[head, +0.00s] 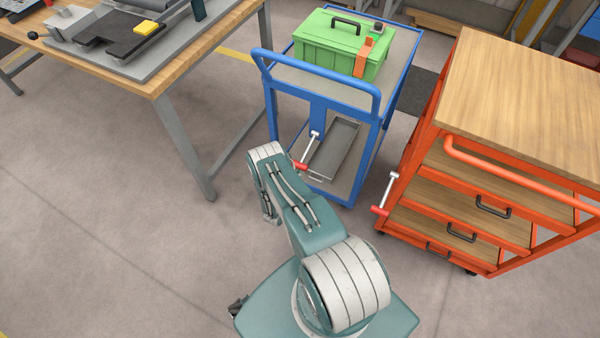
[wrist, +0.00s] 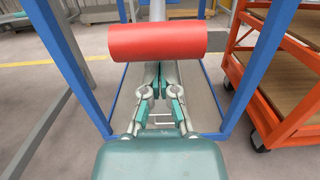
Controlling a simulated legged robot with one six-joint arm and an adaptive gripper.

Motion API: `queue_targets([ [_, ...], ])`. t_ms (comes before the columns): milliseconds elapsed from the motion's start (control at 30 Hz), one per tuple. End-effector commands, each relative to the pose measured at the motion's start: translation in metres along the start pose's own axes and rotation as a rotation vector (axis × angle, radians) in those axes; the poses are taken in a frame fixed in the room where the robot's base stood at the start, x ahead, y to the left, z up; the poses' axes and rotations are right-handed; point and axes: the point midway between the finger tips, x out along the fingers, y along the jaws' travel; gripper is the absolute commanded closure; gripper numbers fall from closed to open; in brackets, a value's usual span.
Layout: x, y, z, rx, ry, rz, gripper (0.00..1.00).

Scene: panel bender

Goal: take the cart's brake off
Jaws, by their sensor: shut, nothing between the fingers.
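The blue cart (head: 376,150) stands ahead, with a green toolbox on its top. Its brake lever is a pale rod (head: 313,142) with a red grip (head: 299,165), at the cart's near end and sloping down toward me. In the wrist view the red grip (wrist: 157,39) lies crosswise, large and close. My gripper (wrist: 158,78) is shut and empty, just below the grip in that picture.
An orange cart (head: 455,229) stands close on the right, with a similar red-gripped lever (head: 380,210). A wooden workbench (head: 180,73) is at the left. A grey tray (head: 335,150) lies on the blue cart's lower shelf. The floor at the left front is clear.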

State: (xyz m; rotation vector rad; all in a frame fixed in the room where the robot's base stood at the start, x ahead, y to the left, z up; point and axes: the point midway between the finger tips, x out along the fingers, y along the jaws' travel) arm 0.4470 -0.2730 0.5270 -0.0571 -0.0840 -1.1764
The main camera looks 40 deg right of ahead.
Motion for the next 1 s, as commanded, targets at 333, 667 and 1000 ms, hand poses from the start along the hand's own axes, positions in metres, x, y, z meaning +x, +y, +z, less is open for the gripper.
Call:
queue_targets([
  [333,-0.002,-0.001,0.005,0.0,0.0,-0.001,1.0],
  [667,-0.003,0.0,0.009,0.001,0.025,-0.001,1.0],
  [1000,-0.005,0.0,0.016,0.0,0.073,-0.001,1.0],
])
